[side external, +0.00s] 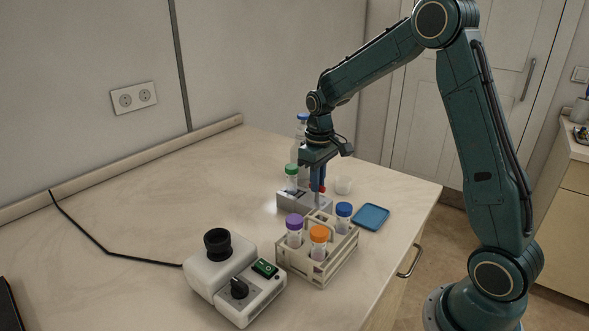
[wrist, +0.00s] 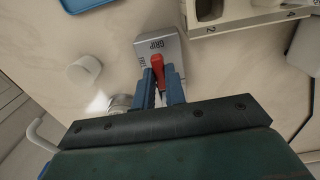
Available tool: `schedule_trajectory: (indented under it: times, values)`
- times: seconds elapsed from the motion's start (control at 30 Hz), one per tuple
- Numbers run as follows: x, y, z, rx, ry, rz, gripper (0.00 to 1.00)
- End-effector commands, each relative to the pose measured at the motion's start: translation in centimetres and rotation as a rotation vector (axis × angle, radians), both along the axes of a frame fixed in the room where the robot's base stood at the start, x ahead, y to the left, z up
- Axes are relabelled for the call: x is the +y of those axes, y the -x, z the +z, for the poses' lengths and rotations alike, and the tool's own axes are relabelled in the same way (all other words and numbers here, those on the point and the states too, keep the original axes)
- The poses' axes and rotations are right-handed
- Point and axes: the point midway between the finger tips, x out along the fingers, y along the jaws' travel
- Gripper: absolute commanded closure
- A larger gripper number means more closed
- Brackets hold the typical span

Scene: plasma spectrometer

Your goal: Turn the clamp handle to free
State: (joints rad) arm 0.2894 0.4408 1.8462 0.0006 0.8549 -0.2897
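A grey metal clamp block (side external: 290,202) stands behind the tube rack in the side view, and in the wrist view (wrist: 153,45) it bears dark lettering. Its red clamp handle (wrist: 157,62) lies at the fingertips in the wrist view; only small red bits (side external: 323,188) show in the side view. A green-capped tube (side external: 291,178) stands upright at the block. My gripper (side external: 318,188) points down over the block. In the wrist view its two blue fingers (wrist: 160,82) lie close on either side of the handle. I cannot tell whether both fingers press on it.
A white cup (side external: 343,185) and a blue tray (side external: 372,216) lie to the right. A clear blue-topped bottle (side external: 301,128) stands behind. A white device (side external: 215,275) sits front left.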

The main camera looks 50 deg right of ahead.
Motion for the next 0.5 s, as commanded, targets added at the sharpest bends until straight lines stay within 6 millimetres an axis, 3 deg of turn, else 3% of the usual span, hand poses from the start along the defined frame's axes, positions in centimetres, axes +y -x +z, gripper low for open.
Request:
schedule_trajectory:
  times: [0.5]
  values:
    - [0.01, -0.03, 0.06, -0.001, 0.000, -0.047, 1.00]
